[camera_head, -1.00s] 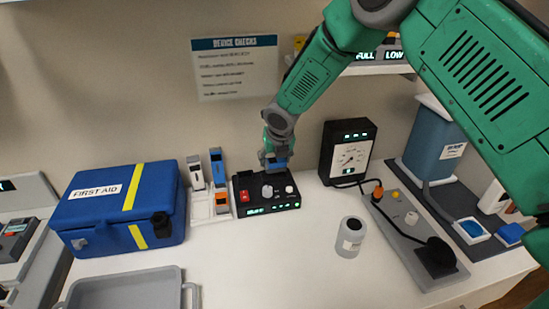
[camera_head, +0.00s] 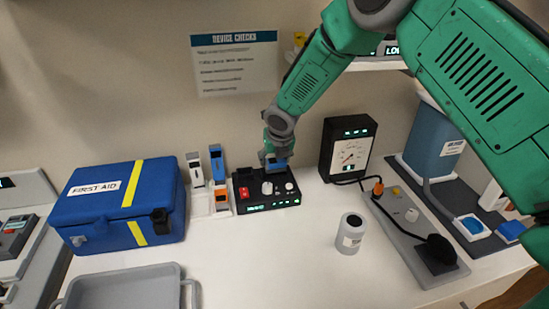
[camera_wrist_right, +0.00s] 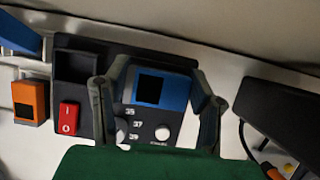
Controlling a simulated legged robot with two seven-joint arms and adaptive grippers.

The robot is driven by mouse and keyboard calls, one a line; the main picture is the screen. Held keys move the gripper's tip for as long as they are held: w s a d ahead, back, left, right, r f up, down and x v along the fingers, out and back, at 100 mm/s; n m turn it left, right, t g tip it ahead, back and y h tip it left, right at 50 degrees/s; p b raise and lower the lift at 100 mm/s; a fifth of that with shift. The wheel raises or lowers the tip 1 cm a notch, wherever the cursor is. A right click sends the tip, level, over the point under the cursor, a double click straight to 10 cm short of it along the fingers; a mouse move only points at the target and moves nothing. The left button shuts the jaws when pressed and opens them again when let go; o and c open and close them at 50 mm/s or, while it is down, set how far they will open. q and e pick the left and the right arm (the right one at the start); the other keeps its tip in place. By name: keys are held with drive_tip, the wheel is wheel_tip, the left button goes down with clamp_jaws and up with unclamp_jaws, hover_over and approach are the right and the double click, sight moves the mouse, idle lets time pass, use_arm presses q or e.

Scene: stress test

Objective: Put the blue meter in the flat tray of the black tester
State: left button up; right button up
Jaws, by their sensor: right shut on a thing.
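My right gripper (camera_head: 275,158) points down at the back of the black tester (camera_head: 265,205). It is shut on the blue meter (camera_head: 277,169), one finger on each side. In the right wrist view, the blue meter (camera_wrist_right: 162,90) lies between the fingertips (camera_wrist_right: 155,97), its dark screen facing up. It is over the back right part of the black tester (camera_wrist_right: 85,45). The flat tray under it is hidden, and I cannot tell whether the meter touches it. A square recess (camera_wrist_right: 76,68) at the tester's back left is empty. My left gripper is out of view.
A white rack (camera_head: 201,207) with several small devices stands just left of the tester, beside a blue first aid box (camera_head: 110,207). A black gauge box (camera_head: 347,150) stands to the right. A grey jar (camera_head: 350,233) stands on the counter. The counter in front of the tester is clear.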

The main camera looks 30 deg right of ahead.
drive_tip(key=shift+f, duration=0.6)
drive_tip(key=o, duration=1.7)
drive_tip(key=v, duration=1.2)
drive_tip(key=shift+f, duration=0.1)
